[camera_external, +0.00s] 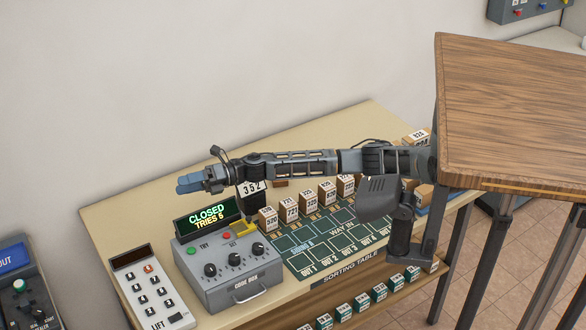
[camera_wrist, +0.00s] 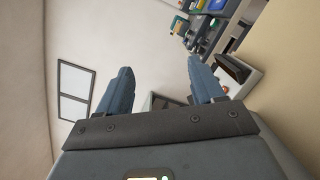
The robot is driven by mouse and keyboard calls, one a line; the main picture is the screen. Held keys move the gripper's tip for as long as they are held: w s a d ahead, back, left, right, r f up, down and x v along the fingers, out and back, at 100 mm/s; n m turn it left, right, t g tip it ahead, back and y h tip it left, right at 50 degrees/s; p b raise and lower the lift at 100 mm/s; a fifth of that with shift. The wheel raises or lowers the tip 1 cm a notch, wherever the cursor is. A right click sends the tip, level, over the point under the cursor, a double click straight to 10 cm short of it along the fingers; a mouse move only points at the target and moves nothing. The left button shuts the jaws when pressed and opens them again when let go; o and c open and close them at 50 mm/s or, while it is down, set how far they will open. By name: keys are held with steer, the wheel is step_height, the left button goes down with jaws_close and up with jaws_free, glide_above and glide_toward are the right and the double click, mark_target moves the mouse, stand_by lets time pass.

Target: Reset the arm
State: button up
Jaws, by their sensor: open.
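My arm reaches leftward over the sorting table (camera_external: 115,215) in the external view. My gripper (camera_external: 186,184) is at its left end, raised above the table behind the grey code box. In the wrist view my gripper (camera_wrist: 157,85) shows two blue-grey fingers set well apart, with nothing held between them. The wrist view looks sideways across the room.
The code box (camera_external: 228,275) has knobs and a display (camera_external: 208,215) reading "CLOSED TRIES 5". A lift keypad (camera_external: 152,290) stands left of it. Numbered parcels (camera_external: 268,219) line the green mat (camera_external: 300,262). A wooden tabletop (camera_external: 510,110) is at right.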

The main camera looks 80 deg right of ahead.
steer(key=s+a+r+m+y+b, duration=0.1)
steer(key=s+a+y, duration=0.15)
steer(key=a, duration=0.85)
steer(key=s+a+m+y+b, duration=0.1)
steer(key=s+a+y, duration=0.15)
steer(key=a, duration=0.85)
steer(key=s+a+r+m+t+y+b, duration=0.15)
steer(key=s+a+m, duration=0.35)
steer(key=s+a, duration=0.6)
steer(key=s+d+f+m+t+h, duration=0.1)
steer(key=s+d+f+m+h, duration=0.4)
steer(key=s+m, duration=0.3)
steer(key=s+d+f+m+t+h+b, duration=0.1)
steer(key=s+d+f+m+h, duration=0.3)
steer(key=s+f+m+h, duration=0.3)
steer(key=s+d+f+m+t+h, duration=0.2)
steer(key=s+d+f+m+h, duration=0.25)
steer(key=s+m, duration=0.35)
steer(key=s+d+f+m+g, duration=0.1)
steer(key=s+d+g, duration=0.1)
steer(key=s+d, duration=0.3)
steer(key=s+d+f+m+g+h+b, duration=0.1)
steer(key=s+d, duration=0.5)
steer(key=s, duration=0.7)
steer(key=shift+s+d+f+g, duration=0.15)
steer(key=shift+s+f+g, duration=0.35)
steer(key=shift+g, duration=0.65)
